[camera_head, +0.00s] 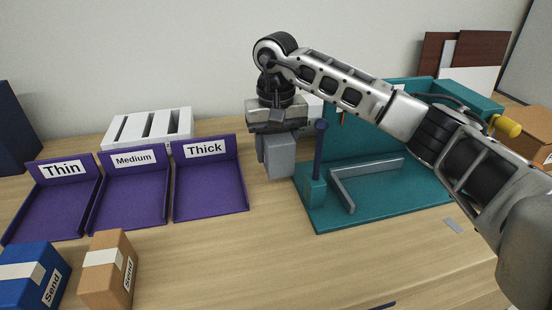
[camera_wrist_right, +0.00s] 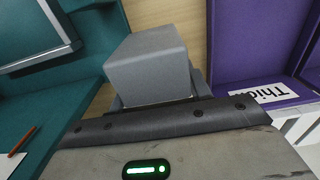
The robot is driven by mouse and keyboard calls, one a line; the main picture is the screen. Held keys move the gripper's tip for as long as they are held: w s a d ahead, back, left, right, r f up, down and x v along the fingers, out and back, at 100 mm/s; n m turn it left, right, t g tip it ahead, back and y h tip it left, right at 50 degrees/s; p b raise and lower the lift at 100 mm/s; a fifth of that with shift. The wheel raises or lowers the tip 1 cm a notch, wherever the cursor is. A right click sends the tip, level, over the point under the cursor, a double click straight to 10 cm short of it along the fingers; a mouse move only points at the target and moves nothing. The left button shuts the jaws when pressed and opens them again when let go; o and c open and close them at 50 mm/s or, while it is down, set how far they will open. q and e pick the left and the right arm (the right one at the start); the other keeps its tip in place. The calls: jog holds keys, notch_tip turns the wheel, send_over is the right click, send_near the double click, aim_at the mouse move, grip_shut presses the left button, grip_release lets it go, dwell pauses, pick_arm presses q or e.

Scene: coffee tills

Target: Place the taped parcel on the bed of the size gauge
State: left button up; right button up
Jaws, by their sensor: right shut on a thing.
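My right gripper (camera_head: 275,130) is above the table, left of the teal size gauge, pointing down. It is shut on a plain grey block (camera_head: 281,156), which also shows in the right wrist view (camera_wrist_right: 148,62); I see no tape on its visible faces. The gauge's teal bed (camera_head: 400,205) carries a grey L-shaped fence (camera_head: 350,190). The block is in the air, left of the bed. A brown parcel (camera_head: 106,280) and a blue parcel (camera_head: 28,280), both with pale tape and a "Send" label, stand at the front left. My left gripper is out of view.
Purple trays marked Thin (camera_head: 45,215), Medium (camera_head: 130,205) and Thick (camera_head: 210,195) stand on the left. A white slotted rack (camera_head: 150,127) is behind them. A dark post (camera_head: 320,150) rises at the gauge's left edge, close to the block. The table's front middle is mostly clear.

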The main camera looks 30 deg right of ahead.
notch_tip(320, 180, down, 3)
jog(key=shift+w+f, duration=0.1)
jog(key=shift+f, duration=0.05)
